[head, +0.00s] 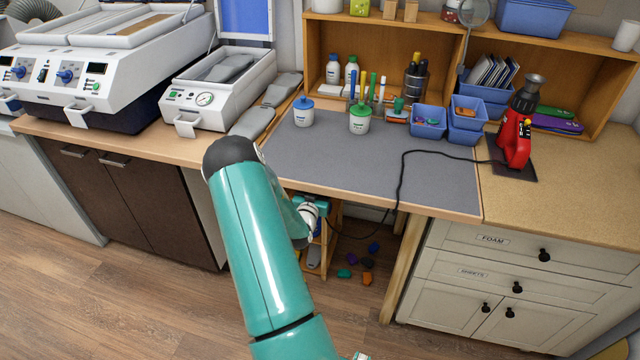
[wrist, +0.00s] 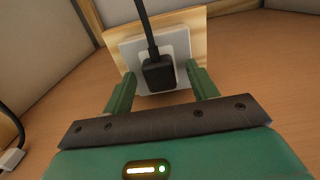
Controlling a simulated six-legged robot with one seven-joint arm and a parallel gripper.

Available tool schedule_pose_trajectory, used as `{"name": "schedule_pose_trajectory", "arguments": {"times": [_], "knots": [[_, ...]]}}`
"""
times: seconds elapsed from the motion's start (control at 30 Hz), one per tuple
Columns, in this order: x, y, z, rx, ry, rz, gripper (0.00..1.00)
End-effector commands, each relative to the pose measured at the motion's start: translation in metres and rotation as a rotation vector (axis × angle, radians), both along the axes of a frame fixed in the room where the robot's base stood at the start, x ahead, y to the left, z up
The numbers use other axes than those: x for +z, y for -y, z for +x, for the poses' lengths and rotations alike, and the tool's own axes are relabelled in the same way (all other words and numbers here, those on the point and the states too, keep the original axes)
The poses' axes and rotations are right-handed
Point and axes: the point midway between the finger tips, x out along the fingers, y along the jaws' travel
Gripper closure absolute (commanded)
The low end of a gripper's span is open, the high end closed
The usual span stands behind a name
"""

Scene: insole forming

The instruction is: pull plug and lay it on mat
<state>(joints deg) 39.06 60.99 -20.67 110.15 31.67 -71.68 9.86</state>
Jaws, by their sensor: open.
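A black plug (wrist: 158,73) sits in a pale socket plate (wrist: 182,52) on a wooden board, with its cord rising from it in the wrist view. My gripper (wrist: 158,88) is open, with one green finger on each side of the plug; I cannot tell whether either touches it. In the head view my gripper (head: 318,208) is under the front edge of the bench, partly hidden by my arm, and the plug is not visible there. The grey mat (head: 400,160) lies flat on the bench top, with a black cord running across it and down over the front edge.
A red heat tool (head: 515,142) stands on a dark pad to the right of the mat. Two lidded jars (head: 360,118) and blue bins (head: 430,120) stand along the mat's back. The mat's front left is clear. Several small coloured pieces (head: 366,278) lie below the bench.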

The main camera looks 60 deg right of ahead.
Motion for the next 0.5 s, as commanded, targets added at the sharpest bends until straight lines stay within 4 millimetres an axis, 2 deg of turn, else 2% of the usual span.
{"name": "schedule_pose_trajectory", "arguments": {"times": [0.27,0.5], "knots": [[0.0000,0.0000,-0.0002,0.000,0.000,0.000,0.44],[0.0001,0.0000,-0.0002,0.000,0.000,0.000,0.91]]}}
